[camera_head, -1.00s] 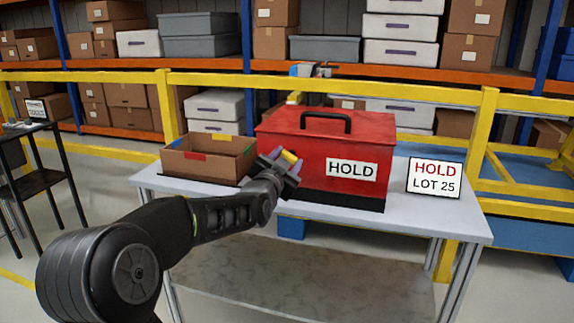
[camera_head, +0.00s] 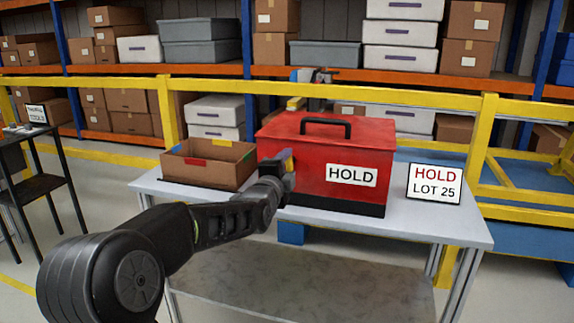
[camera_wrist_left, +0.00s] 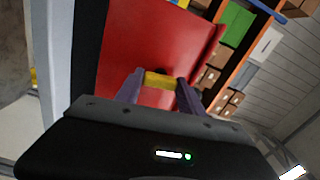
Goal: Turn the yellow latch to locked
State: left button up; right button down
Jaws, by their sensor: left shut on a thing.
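The yellow latch (camera_head: 289,164) is on the front of the red box (camera_head: 330,135), near its left end. My right gripper is not in view.
The red box stands on a grey table (camera_head: 430,226). An open cardboard box (camera_head: 208,176) with coloured tabs is left of it, and a HOLD LOT 25 sign (camera_head: 434,184) is right of it. A yellow rail (camera_head: 420,95) and loaded shelves are behind.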

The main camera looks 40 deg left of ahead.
pick_arm(q)
jog(key=shift+m, duration=0.9)
jog(key=o, duration=1.4)
jog(key=shift+c, duration=0.2)
jog(key=v, duration=0.7)
jog(key=shift+s+d+p, duration=0.15)
jog(key=shift+s+p, duration=0.15)
jog(key=shift+s, duration=0.1)
